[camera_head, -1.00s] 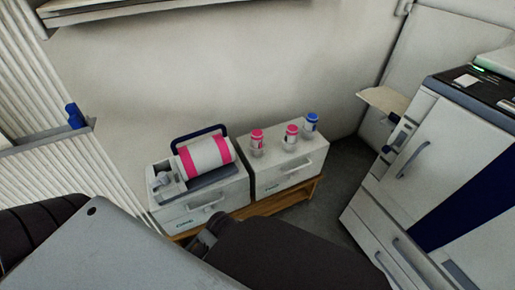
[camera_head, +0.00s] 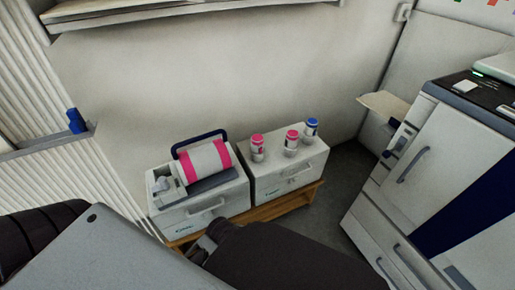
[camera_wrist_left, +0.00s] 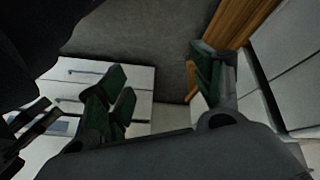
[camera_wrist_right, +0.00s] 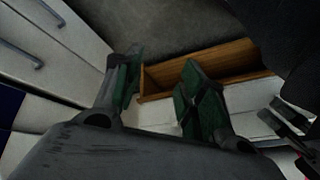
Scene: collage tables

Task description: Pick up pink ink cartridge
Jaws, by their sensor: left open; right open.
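Two small bottles with pink bands, (camera_head: 257,147) and (camera_head: 291,142), stand upright on the right white drawer box. A larger white cylinder with pink bands (camera_head: 207,160) lies on the left white drawer box. I cannot tell which of these is the pink ink cartridge. My left gripper (camera_wrist_left: 158,88) is open and empty in the left wrist view, with a white drawer unit and a wooden edge beyond it. My right gripper (camera_wrist_right: 158,88) is open and empty in the right wrist view, above the floor and a wooden stand. Neither gripper's fingertips can be made out in the head view.
A blue-banded bottle (camera_head: 312,129) stands right of the pink-banded ones. Both boxes rest on a low wooden stand (camera_head: 262,212) by the wall. A large white printer (camera_head: 420,165) is at the right, with grey floor (camera_head: 345,190) between. My own arms cover the lower foreground.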

